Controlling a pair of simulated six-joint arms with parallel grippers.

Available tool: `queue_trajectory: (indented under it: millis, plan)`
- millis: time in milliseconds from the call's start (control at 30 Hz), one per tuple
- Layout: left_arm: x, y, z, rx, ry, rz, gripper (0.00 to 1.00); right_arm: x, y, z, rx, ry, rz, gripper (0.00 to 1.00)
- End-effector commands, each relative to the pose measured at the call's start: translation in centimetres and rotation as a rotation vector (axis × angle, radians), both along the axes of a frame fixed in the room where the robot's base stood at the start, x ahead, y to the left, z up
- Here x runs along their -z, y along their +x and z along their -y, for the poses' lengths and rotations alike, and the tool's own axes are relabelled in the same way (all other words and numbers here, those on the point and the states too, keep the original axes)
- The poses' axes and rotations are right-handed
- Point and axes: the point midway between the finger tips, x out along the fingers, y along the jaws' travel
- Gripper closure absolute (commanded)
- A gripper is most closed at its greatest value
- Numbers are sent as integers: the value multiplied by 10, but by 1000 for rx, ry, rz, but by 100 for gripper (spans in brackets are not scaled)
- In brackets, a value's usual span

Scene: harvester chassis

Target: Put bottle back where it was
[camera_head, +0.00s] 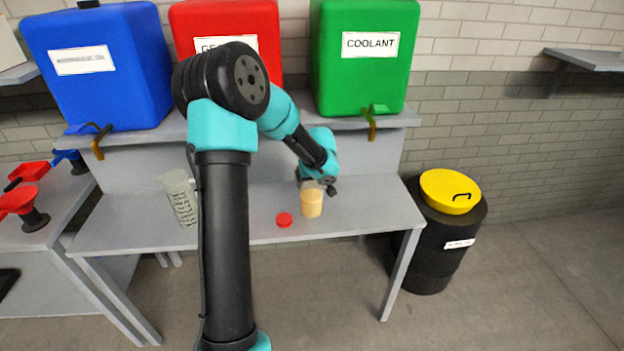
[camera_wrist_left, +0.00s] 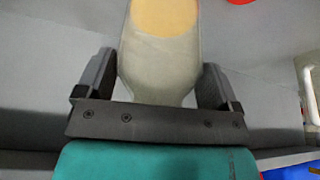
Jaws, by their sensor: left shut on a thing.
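The bottle (camera_head: 311,204) is translucent, with pale yellow-orange liquid inside, over the right half of the grey workbench (camera_head: 255,199). My left gripper (camera_head: 317,186) reaches down from above and is shut on its upper part. In the left wrist view the bottle (camera_wrist_left: 158,62) sits between the two fingers of my left gripper (camera_wrist_left: 157,85). It looks upright; I cannot tell whether its base touches the bench. A red round cap (camera_head: 284,219) lies on the bench just left of it. My right gripper is out of view.
Blue (camera_head: 100,68), red (camera_head: 226,38) and green (camera_head: 364,55) tanks stand on the shelf behind, with taps on the blue and green ones. A translucent marked container (camera_head: 180,198) stands left. A black drum (camera_head: 438,245) with a yellow lid stands right.

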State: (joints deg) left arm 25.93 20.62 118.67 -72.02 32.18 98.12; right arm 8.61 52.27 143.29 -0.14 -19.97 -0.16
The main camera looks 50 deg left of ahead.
Motion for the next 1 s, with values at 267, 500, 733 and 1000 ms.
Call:
queue_trajectory:
  millis: [267,500,733,1000]
  plan:
    - [2,0,0,0,-1,-1,0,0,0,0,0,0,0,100]
    - [0,0,0,0,0,0,0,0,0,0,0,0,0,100]
    - [-19,-2,7,1,1,3,0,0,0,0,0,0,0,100]
    - [-65,-10,24,2,2,3,0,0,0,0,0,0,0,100]
